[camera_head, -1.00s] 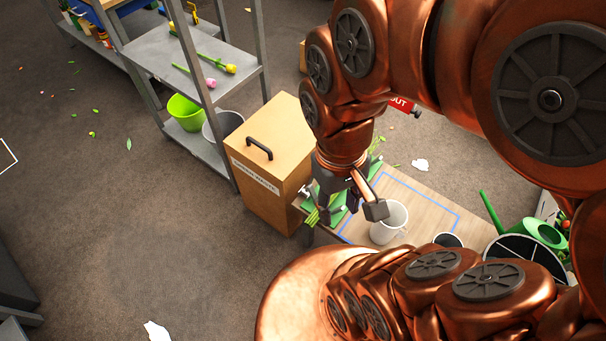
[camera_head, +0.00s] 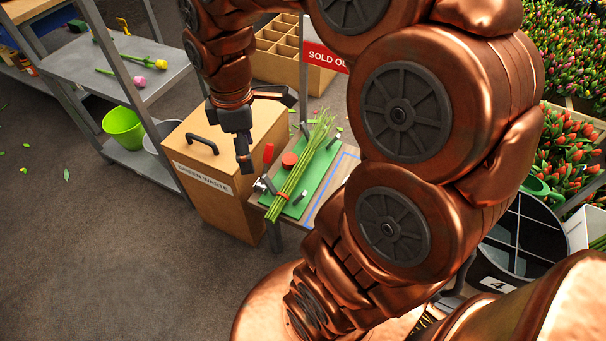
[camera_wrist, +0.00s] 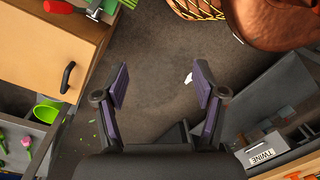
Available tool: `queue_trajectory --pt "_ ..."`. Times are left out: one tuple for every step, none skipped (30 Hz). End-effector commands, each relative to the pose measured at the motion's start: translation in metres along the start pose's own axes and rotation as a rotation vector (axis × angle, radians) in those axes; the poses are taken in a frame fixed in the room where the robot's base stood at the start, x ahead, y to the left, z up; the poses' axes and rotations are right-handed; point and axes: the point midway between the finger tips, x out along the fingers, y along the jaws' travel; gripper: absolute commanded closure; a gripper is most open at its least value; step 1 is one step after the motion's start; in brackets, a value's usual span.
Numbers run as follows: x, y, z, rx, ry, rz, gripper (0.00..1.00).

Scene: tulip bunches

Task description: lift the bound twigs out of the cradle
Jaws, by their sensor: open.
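The bound twigs (camera_head: 311,151) are a long bundle of thin green stems with a red band near the lower end. They lie slantwise along the cradle (camera_head: 301,203), a green board with grey posts on the bench. A red-handled clamp (camera_head: 268,153) stands at the cradle's left edge, and a red round piece (camera_head: 289,160) sits beside the bundle. My gripper (camera_head: 266,134) is open and empty, up and left of the cradle, in front of the wooden bin. In the wrist view my open gripper (camera_wrist: 160,80) has bare floor between its fingers; the clamp's red handle (camera_wrist: 58,7) shows at upper left.
The wooden green-waste bin (camera_head: 215,195) stands left of the bench (camera_head: 339,172). A grey shelf (camera_head: 105,65) with tulips and a green bucket (camera_head: 123,127) is farther left. A black divided bucket (camera_head: 520,240) stands right. My arm hides the bench's right part.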

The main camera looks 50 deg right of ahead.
Motion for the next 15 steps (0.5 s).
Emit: queue_trajectory --pt "0.026 0.017 0.000 -0.050 0.008 0.002 0.30" --pt "0.034 0.026 0.001 -0.088 0.012 0.005 0.30" --pt "0.044 0.038 0.003 -0.137 0.014 0.009 0.30" --pt "0.051 0.046 0.004 -0.173 0.017 0.012 0.30" --pt "0.059 0.055 0.006 -0.208 0.020 0.015 0.30" --pt "0.070 0.068 0.009 -0.255 0.023 0.020 0.30" --pt "0.078 0.077 0.011 -0.290 0.026 0.024 0.30" --pt "0.086 0.086 0.014 -0.323 0.028 0.028 0.30" --pt "0.097 0.097 0.019 -0.369 0.028 0.033 0.30" --pt "0.105 0.106 0.022 -0.403 0.030 0.036 0.30" --pt "0.114 0.115 0.025 -0.435 0.030 0.039 0.30" --pt "0.126 0.127 0.031 -0.478 0.031 0.044 0.30" --pt "0.135 0.136 0.035 -0.510 0.032 0.049 0.30" --pt "0.143 0.144 0.040 -0.542 0.030 0.053 0.30" --pt "0.156 0.155 0.047 -0.584 0.029 0.056 0.30"
